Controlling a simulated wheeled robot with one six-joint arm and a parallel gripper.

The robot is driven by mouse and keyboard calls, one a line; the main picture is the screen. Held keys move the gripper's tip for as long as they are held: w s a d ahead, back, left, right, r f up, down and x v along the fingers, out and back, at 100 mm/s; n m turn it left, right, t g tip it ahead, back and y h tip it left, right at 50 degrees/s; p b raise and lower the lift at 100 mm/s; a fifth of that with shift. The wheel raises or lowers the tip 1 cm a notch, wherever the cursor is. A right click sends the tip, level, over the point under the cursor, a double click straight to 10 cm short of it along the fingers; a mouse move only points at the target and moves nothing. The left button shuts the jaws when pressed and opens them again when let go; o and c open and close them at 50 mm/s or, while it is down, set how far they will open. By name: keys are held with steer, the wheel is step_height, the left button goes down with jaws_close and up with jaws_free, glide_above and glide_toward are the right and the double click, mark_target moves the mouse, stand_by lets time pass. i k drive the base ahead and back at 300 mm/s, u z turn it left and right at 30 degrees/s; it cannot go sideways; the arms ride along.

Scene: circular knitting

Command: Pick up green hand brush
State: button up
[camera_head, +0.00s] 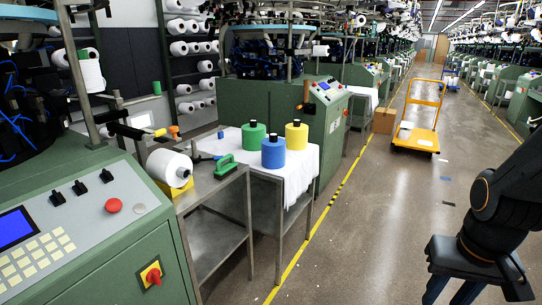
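The green hand brush (225,166) lies on the metal side table (204,187), near its right edge, beside the white-covered table. It is left of the blue cone. My gripper (453,293) is at the bottom right, over the floor and well to the right of the brush, not touching it. Its dark blue fingers run off the bottom edge, so their tips and opening are hidden. Nothing is seen held in the part that shows.
Green, blue (273,154) and yellow (296,137) yarn cones stand on the white-covered table (300,178). A white yarn cone (169,168) lies left of the brush. A green machine (100,225) stands front left. The aisle floor is mostly clear; a yellow trolley (416,137) stands farther back.

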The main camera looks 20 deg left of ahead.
mark_target(221, 173)
steer(key=z, duration=0.05)
steer(key=i, duration=1.6)
steer(key=u, duration=0.65)
steer(key=i, duration=0.8)
steer(key=u, duration=1.5)
steer(key=i, duration=0.55)
steer(key=u, duration=0.5)
